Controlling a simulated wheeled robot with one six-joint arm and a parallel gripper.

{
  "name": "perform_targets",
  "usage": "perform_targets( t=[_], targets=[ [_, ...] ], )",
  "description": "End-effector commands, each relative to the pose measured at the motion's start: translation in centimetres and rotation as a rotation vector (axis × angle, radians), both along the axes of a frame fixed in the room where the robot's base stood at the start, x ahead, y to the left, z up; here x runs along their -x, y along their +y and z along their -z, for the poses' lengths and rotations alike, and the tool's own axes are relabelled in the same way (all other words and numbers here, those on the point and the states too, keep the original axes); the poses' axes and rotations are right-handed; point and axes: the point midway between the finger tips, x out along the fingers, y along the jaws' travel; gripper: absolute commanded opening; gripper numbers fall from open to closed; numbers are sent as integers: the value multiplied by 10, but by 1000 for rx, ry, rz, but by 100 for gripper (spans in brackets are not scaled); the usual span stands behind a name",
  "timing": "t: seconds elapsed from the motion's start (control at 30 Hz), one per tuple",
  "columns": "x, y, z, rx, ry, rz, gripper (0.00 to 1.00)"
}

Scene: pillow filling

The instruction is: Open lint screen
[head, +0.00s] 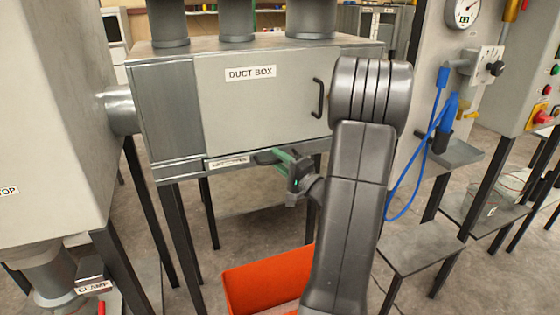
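The duct box (225,105) is a grey metal cabinet on dark legs in the middle of the head view. A narrow strip along its lower front edge carries a small white label (228,162), too small to read surely; it looks like the lint screen front. The strip looks flush with the box. My gripper (272,157), with green-tinted fingers, is at this strip just right of the label. I cannot tell whether the fingers touch or grip anything.
A black handle (318,98) is on the duct box door. An orange bin (268,281) stands on the floor below. A grey hopper (55,120) is at left. A panel with a gauge (464,13) and blue hose (408,192) is at right, beside a low grey table (430,246).

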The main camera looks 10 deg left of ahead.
Motion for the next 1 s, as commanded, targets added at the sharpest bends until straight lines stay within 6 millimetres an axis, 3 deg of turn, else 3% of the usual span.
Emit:
perform_targets(
  t=[0.17,0.33,0.73,0.87,1.0],
  targets=[
    [0,0,0,0,0,0,32],
    [0,0,0,0,0,0,0],
    [9,-7,2,1,0,1,0],
    [26,-18,4,1,-1,3,0],
    [55,-38,6,1,-3,5,0]
  ],
)
